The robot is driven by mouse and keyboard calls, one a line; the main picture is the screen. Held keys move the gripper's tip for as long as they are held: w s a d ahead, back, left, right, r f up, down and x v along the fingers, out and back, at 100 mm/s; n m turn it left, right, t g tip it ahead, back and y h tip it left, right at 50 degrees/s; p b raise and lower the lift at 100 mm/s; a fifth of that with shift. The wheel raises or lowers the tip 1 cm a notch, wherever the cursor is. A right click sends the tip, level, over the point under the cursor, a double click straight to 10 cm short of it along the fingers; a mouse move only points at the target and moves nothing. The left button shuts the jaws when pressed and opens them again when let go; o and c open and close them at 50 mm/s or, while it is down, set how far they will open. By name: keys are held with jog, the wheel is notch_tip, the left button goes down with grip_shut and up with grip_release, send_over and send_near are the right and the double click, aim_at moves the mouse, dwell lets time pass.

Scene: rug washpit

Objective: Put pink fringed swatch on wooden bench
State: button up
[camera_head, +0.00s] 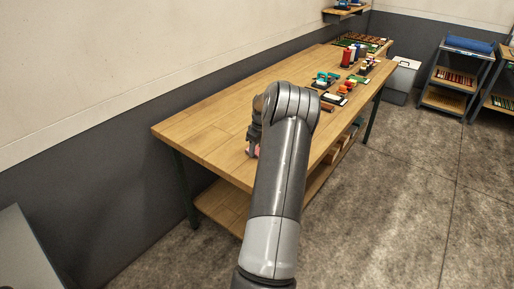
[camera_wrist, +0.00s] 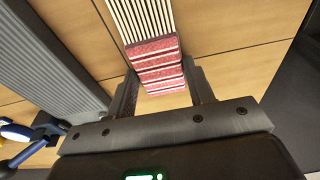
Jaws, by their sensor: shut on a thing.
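The pink fringed swatch (camera_wrist: 160,66), striped pink and white, sits between the two fingers of my gripper (camera_wrist: 161,78) in the wrist view. My gripper is shut on it. Pale strands with dark gaps (camera_wrist: 143,18) run from its far edge. The wooden bench (camera_head: 205,122) is a long plank-topped table, and its wood (camera_wrist: 225,25) lies behind the swatch in the wrist view. In the head view my gripper is over the bench's near part, mostly hidden by my arm; a small pink bit (camera_head: 252,151) shows there. I cannot tell whether the swatch touches the bench top.
A grey ribbed thing (camera_wrist: 58,58) and a blue-handled tool (camera_wrist: 18,133) lie left of my gripper in the wrist view. Bottles (camera_head: 347,56) and small coloured items stand on the bench's far part. Its left near part is clear. A shelf cart (camera_head: 454,80) stands far right.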

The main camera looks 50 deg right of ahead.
jog(key=shift+f, duration=0.1)
jog(key=o, duration=1)
jog(key=shift+c, duration=0.2)
